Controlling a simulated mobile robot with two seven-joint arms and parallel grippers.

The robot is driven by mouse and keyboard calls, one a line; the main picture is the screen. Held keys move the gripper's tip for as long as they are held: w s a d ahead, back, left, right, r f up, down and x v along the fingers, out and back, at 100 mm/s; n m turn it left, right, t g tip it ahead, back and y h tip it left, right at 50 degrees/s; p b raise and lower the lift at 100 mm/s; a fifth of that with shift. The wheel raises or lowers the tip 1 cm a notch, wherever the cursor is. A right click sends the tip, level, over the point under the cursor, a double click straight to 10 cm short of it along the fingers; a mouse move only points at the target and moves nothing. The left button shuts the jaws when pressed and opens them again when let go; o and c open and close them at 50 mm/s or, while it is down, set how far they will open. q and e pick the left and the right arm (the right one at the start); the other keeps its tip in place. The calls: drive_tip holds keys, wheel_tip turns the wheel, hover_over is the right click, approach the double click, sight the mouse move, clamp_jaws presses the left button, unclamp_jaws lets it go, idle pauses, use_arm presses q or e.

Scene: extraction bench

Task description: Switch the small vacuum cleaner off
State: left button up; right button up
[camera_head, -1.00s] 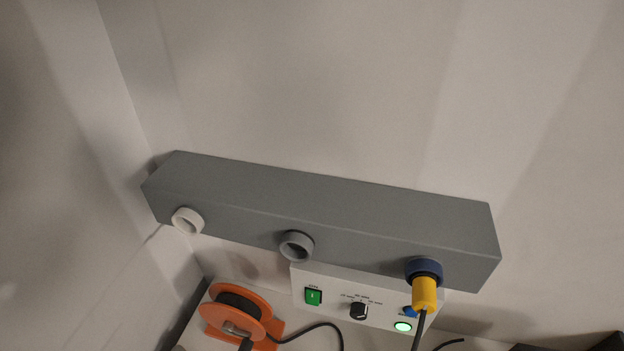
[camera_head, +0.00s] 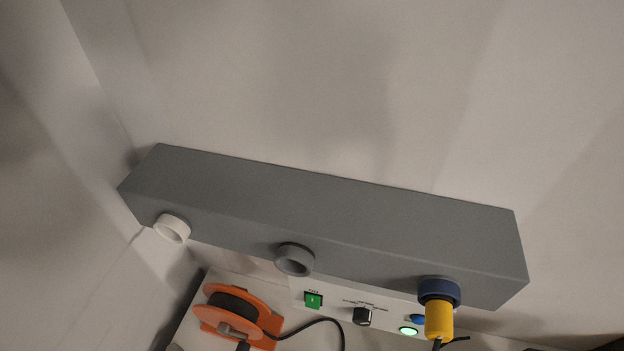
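The vacuum cleaner itself cannot be told for certain. A white control panel (camera_head: 333,304) shows below the grey bar, partly covered by it. It carries a green rocker switch (camera_head: 313,300), a black knob (camera_head: 362,316), a blue part (camera_head: 417,318) and a lit green round light or button (camera_head: 408,331). A yellow plug (camera_head: 438,320) sits in the dark blue collar (camera_head: 439,290) at the bar's right end, with a black cable below it. Neither of my grippers is in view.
The long grey bar (camera_head: 330,215) runs along the wall, with a white ring socket (camera_head: 172,228) and a grey ring socket (camera_head: 294,259), both empty. An orange cable reel (camera_head: 257,303) with a black cable stands at lower left, beside the panel.

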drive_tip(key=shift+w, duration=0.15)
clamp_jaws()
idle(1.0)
